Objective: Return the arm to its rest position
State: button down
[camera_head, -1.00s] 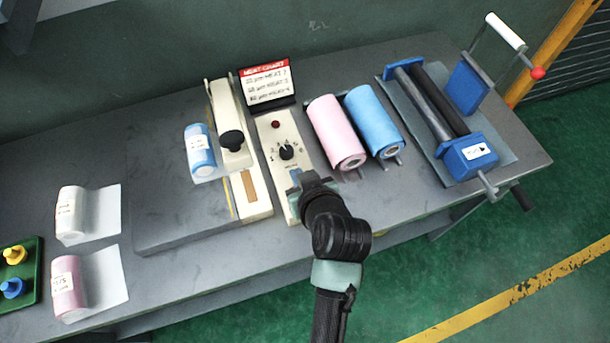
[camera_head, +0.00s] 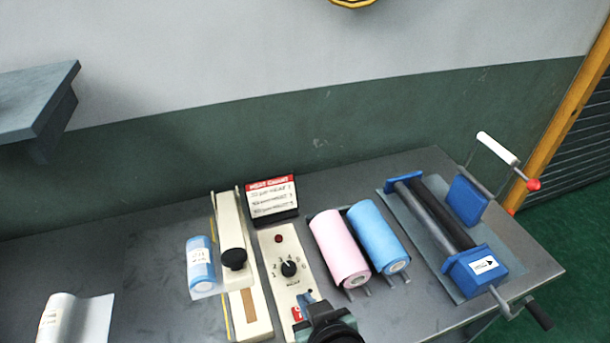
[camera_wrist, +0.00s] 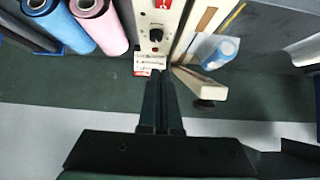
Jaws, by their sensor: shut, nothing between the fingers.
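My gripper (camera_wrist: 162,100) is shut and empty in the wrist view, its two dark fingers together above the bench beside the heat sealer. In the head view only the end of my arm shows at the bottom edge, over the lower end of the control panel (camera_head: 285,262); the fingertips are hard to make out there. The panel has a black knob and a red lamp, and it also shows in the wrist view (camera_wrist: 172,18).
Pink (camera_head: 340,248) and blue (camera_head: 378,237) rolls lie right of the panel. A roller machine (camera_head: 475,265) with cranks stands at the bench's right end. The sealer arm (camera_head: 232,225), a small blue roll (camera_head: 200,265) and a white roll (camera_head: 55,318) are left. A shelf (camera_head: 40,95) juts from the wall.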

jog(key=w+d+r+m+t+h, duration=0.1)
jog(key=w+r+t, duration=0.3)
jog(key=r, duration=1)
jog(key=w+r+t+h, duration=0.1)
jog(key=w+r+t, duration=0.3)
jog(key=r, duration=0.9)
jog(key=s+r+m+t, duration=0.1)
jog(key=s+r+t, duration=0.2)
jog(key=r, duration=0.6)
jog(key=s+a+r+t, duration=0.1)
jog(key=s+r+t, duration=0.2)
jog(key=r, duration=0.6)
jog(key=s+r+m+t+h, duration=0.1)
jog(key=s+r+t, duration=0.2)
jog(key=r, duration=0.6)
jog(key=shift+s+a+r+m+t, duration=0.2)
jog(key=shift+s+a+m+t, duration=0.15)
jog(key=shift+s, duration=0.8)
